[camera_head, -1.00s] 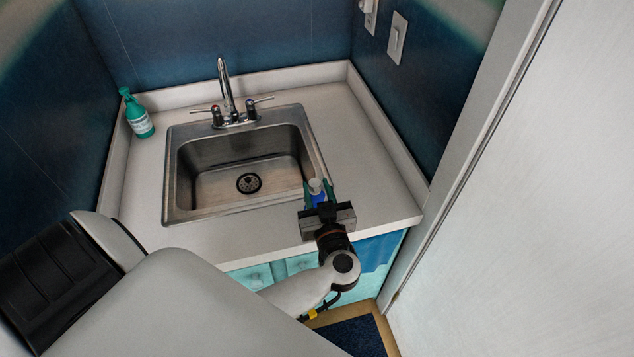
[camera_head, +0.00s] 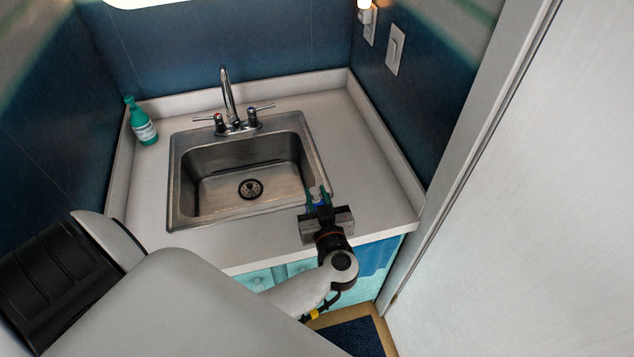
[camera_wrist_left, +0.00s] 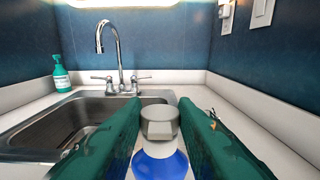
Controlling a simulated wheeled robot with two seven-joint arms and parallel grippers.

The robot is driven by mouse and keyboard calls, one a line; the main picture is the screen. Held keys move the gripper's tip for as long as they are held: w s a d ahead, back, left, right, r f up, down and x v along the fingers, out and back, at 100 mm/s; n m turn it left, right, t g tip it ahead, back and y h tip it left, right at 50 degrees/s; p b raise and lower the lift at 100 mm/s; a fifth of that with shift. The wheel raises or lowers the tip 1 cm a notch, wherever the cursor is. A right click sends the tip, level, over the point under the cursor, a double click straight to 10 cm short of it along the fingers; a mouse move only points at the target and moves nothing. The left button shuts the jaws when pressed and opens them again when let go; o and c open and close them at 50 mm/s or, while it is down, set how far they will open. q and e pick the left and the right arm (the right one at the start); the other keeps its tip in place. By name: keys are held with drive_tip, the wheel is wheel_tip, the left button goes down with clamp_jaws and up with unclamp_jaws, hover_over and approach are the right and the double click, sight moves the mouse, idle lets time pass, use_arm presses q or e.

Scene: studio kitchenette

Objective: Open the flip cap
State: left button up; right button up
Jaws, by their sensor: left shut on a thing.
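A small bottle with a grey faceted cap (camera_wrist_left: 160,122) and a blue body (camera_wrist_left: 160,166) stands between my left gripper's green fingers in the left wrist view. The cap looks closed, but I cannot make out a hinge or lid seam. My left gripper (camera_head: 318,196) is shut on the bottle, near the sink's front right corner and the counter's front edge. In the head view the bottle is mostly hidden between the fingers. Its lower part is out of sight in both views. My right gripper is not in view.
A steel sink (camera_head: 176,190) with a two-handled faucet (camera_head: 228,92) fills the middle of the counter. A green bottle (camera_head: 143,126) with a white label stands at the back left. The counter (camera_head: 365,165) right of the sink is clear, bounded by the wall.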

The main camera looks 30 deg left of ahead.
sight(315, 188)
use_arm(q)
drive_tip(key=g+h+p, duration=0.1)
drive_tip(key=p, duration=0.2)
drive_tip(key=r+g+h+p, duration=0.1)
drive_tip(key=p, duration=0.2)
drive_tip(key=r+g+h+p, duration=0.1)
drive_tip(key=p, duration=0.2)
drive_tip(key=shift+w+a+p, duration=0.2)
drive_tip(key=shift+a+p, duration=0.05)
drive_tip(key=shift+p, duration=0.15)
drive_tip(key=shift+w+a+g+h+p, duration=0.2)
drive_tip(key=shift+g+h+p, duration=0.25)
drive_tip(key=shift+h, duration=0.25)
drive_tip(key=g+h, duration=0.2)
drive_tip(key=w+a+g+h, duration=0.1)
drive_tip(key=h, duration=0.1)
drive_tip(key=shift+w+a+r+g, duration=0.1)
drive_tip(key=shift+r+g, duration=0.15)
drive_tip(key=shift+g, duration=0.1)
drive_tip(key=shift+w+a+f+g+h+b, duration=0.4)
drive_tip(key=shift+g+h+b, duration=0.45)
drive_tip(key=shift+g+h, duration=0.7)
drive_tip(key=shift+w+a+f+g+h+b, duration=0.15)
drive_tip(key=shift+w+a+g+h+b, duration=0.3)
drive_tip(key=shift+g+h+b, duration=0.75)
drive_tip(key=shift+w+a+f+g+h+b, duration=0.3)
drive_tip(key=shift+a+g+h+b, duration=0.2)
drive_tip(key=shift+g+h, duration=1.3)
drive_tip(key=shift+s+f+h, duration=0.1)
drive_tip(key=shift+h, duration=0.25)
